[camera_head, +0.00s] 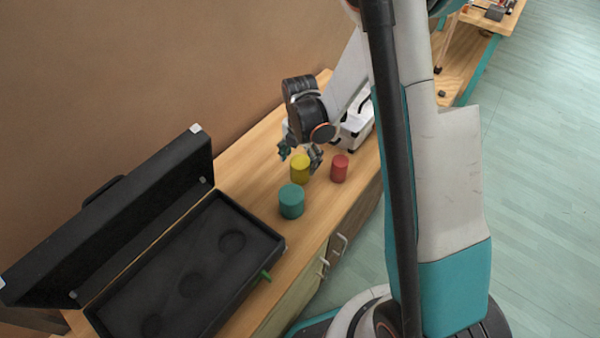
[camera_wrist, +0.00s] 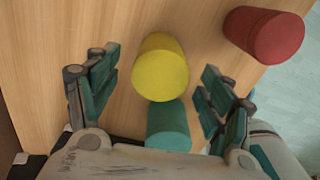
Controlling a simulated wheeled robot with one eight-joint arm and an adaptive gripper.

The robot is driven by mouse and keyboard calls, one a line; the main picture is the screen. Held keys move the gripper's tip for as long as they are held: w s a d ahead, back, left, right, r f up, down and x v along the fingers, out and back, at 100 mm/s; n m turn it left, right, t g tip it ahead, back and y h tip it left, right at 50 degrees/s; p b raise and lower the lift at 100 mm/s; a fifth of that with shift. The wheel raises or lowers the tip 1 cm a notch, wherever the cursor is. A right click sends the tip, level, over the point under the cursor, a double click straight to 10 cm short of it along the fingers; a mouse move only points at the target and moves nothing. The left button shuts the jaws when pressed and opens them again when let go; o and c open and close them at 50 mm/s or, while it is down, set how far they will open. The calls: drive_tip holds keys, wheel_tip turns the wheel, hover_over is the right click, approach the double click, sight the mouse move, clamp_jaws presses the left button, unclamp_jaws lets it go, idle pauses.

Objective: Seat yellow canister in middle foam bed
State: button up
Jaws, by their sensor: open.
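The yellow canister (camera_head: 300,168) stands upright on the wooden bench, between the teal and red canisters. In the wrist view the yellow canister (camera_wrist: 160,68) shows between the fingers of my open gripper (camera_wrist: 155,90), with gaps on both sides. In the head view my gripper (camera_head: 300,157) is around or just above it; its exact height is hard to tell. The open black case (camera_head: 240,278) lies at the left with three round foam beds in a row. The middle foam bed (camera_head: 193,285) is empty.
The teal canister (camera_head: 291,202) stands close to the yellow one, toward the case; it also shows in the wrist view (camera_wrist: 168,126). The red canister (camera_head: 339,169) stands at the right. A white box (camera_head: 355,130) is behind. The case's raised lid (camera_head: 110,220) borders the wall side.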

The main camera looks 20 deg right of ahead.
drive_tip(key=shift+f, duration=0.65)
drive_tip(key=shift+c, duration=0.6)
drive_tip(key=c, duration=1.1)
drive_tip(key=shift+r, duration=0.15)
